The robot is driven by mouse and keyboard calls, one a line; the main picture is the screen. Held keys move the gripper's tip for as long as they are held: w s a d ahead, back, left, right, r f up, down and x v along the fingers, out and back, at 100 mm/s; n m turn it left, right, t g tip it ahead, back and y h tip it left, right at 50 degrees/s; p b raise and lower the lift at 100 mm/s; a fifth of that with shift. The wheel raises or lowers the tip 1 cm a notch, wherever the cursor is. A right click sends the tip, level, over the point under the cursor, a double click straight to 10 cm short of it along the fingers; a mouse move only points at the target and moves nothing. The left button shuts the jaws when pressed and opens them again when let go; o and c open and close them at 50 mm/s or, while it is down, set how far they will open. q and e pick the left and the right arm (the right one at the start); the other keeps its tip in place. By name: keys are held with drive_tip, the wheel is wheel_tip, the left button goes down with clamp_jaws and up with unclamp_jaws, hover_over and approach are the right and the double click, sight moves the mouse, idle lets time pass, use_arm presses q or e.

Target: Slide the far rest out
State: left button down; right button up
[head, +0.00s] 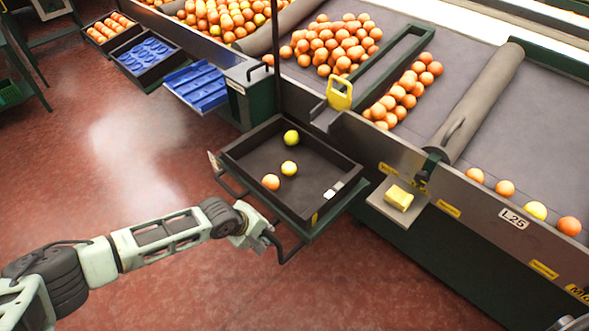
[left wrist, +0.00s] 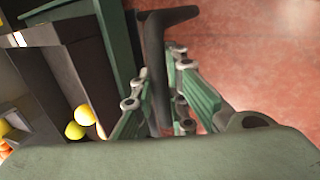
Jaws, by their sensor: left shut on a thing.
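A black tray (head: 244,158) with a dark floor sits at the side of the sorting line, on a green support (head: 325,226). One bare black handle (head: 228,186) sticks out at the support's left corner. Another black handle (head: 290,256) sticks out at the near side. My left gripper (head: 266,237) is shut on this near handle. In the left wrist view, its green fingers (left wrist: 160,102) stand on both sides of the dark handle bar (left wrist: 155,62). I cannot tell from the pictures which handle belongs to the far rest.
Three round fruits, one yellow-green (head: 291,137), lie in the tray, with a small white item (head: 334,189). The belt (head: 460,80) with many oranges runs behind. A yellow block (head: 399,197) sits on a side shelf. Blue trays (head: 197,86) stand further left. The red floor (head: 150,150) is clear.

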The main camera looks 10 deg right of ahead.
use_arm(q)
drive_tip(key=s+a+p, duration=0.5)
drive_tip(key=a+p, duration=0.1)
drive_tip(key=a, duration=0.1)
drive_tip(key=c, duration=2.2)
unclamp_jaws()
drive_tip(key=shift+s+a, duration=0.1)
drive_tip(key=shift+a, duration=0.05)
drive_tip(key=o, duration=0.8)
drive_tip(key=shift+o, duration=0.2)
wheel_tip(320, 180, up, 7)
drive_tip(key=p, duration=0.7)
